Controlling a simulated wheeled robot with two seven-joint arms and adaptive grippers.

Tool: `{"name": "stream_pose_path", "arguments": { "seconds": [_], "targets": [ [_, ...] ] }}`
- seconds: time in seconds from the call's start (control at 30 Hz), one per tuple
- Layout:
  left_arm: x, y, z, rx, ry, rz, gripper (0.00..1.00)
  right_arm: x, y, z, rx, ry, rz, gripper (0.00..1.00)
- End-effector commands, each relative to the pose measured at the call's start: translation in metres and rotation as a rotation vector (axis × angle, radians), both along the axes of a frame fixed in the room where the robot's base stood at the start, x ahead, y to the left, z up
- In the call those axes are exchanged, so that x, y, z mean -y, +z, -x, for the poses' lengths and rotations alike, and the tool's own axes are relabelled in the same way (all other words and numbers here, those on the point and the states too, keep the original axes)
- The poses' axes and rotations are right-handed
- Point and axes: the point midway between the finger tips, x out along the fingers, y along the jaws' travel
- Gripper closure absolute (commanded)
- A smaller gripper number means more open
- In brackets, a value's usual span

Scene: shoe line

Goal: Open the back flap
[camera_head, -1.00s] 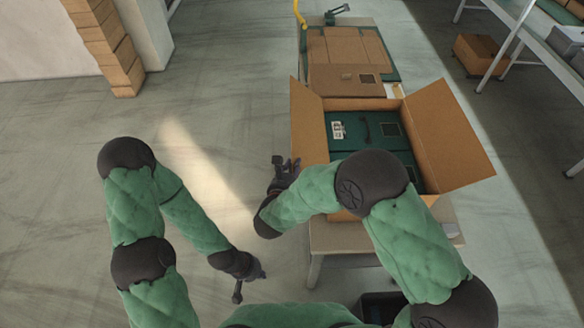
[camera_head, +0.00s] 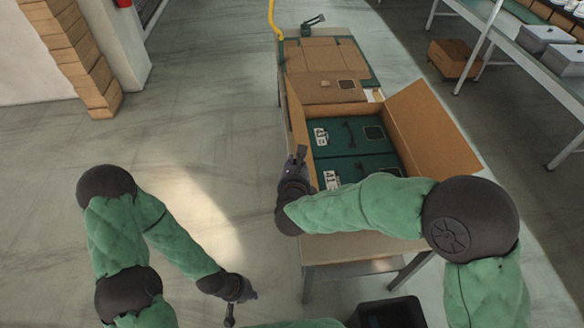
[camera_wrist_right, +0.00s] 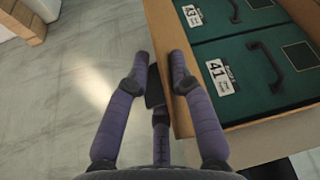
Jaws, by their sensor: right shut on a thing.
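An open cardboard box (camera_head: 396,92) stands on the table with green shoe boxes (camera_head: 350,134) inside; they also show in the right wrist view (camera_wrist_right: 240,55). Its right flap (camera_head: 432,128) slants outward. A narrow left flap (camera_head: 294,108) stands along the left side. My left gripper (camera_head: 242,308) hangs low over the floor, open and empty, away from the box.
Behind the box lie flat brown boxes (camera_head: 322,55) on the table, with a yellow pole (camera_head: 272,18) at its far left corner. A shelf rack (camera_head: 520,60) stands at the right. A black bin (camera_head: 388,312) is at the bottom.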

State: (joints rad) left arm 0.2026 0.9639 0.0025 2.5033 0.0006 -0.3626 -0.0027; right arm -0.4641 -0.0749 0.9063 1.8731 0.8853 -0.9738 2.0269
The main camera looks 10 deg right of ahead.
Motion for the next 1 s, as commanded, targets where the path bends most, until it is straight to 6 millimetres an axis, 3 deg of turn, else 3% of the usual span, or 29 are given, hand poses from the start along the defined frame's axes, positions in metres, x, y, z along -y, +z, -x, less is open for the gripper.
{"name": "stream_pose_path", "arguments": {
  "seconds": [0.43, 0.47, 0.53, 1.0],
  "targets": [
    [-0.0001, -0.0008, -0.0001, 0.0, 0.0, 0.0, 1.0, 0.0005, 0.0046, -0.0014, 0.006, 0.001, -0.011, 1.0],
    [-0.0001, -0.0008, -0.0001, 0.0, 0.0, 0.0, 1.0, 0.0005, 0.0045, -0.0015, 0.007, 0.001, -0.011, 0.72],
    [-0.0001, -0.0008, -0.0001, 0.0, 0.0, 0.0, 1.0, 0.0006, 0.0045, -0.0014, 0.006, 0.001, -0.011, 0.52],
    [0.0, -0.001, -0.0002, 0.0, 0.0, 0.0, 1.0, -0.0005, 0.0058, 0.0067, 0.004, 0.0, -0.01, 0.51]
  ]
}}
